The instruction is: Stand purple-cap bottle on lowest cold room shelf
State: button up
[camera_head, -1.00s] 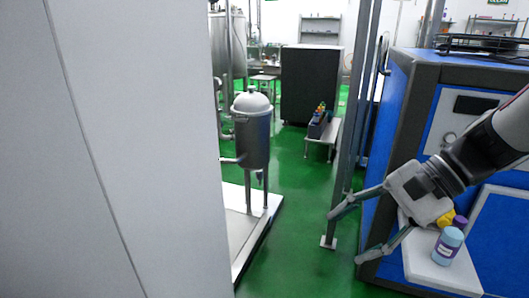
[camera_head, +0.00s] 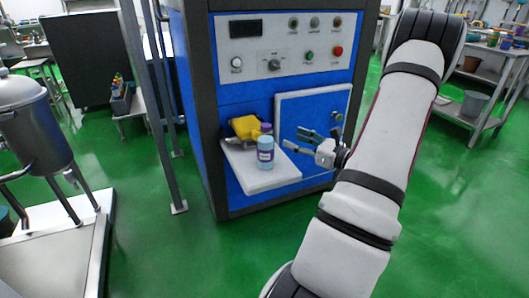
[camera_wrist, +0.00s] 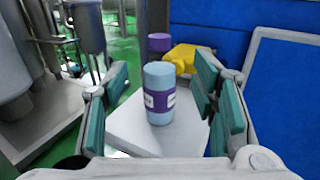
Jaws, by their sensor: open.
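A purple-cap bottle (camera_head: 266,128) stands on the white ledge of the blue machine, mostly hidden behind a light-blue bottle (camera_head: 265,152) with a purple label. In the wrist view, its purple cap (camera_wrist: 160,41) shows behind the light-blue bottle (camera_wrist: 159,95). My gripper (camera_head: 296,141) is open and empty, to the right of both bottles in the head view, its fingers pointing left towards them. In the wrist view, the light-blue bottle appears between the spread fingers, farther out and apparently untouched. No cold room shelf can be made out.
A yellow object (camera_head: 243,127) lies behind the bottles on the ledge (camera_head: 278,179). The blue machine (camera_head: 238,91) stands close behind. A metal post (camera_head: 158,120) rises at its left, and a steel tank (camera_head: 35,125) stands farther left. Green floor is open in front.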

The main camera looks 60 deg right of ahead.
aim_at(270, 127)
jog(key=shift+w+d+r+b, duration=0.15)
jog(key=shift+w+b, duration=0.45)
jog(key=shift+w, duration=1.5)
jog(key=shift+w+d+r+b, duration=0.15)
jog(key=shift+w+b, duration=0.4)
jog(key=shift+w, duration=1.6)
jog(key=shift+w+d+b, duration=0.2)
jog(key=shift+w+b, duration=0.4)
jog(key=shift+w, duration=1.5)
grip_shut()
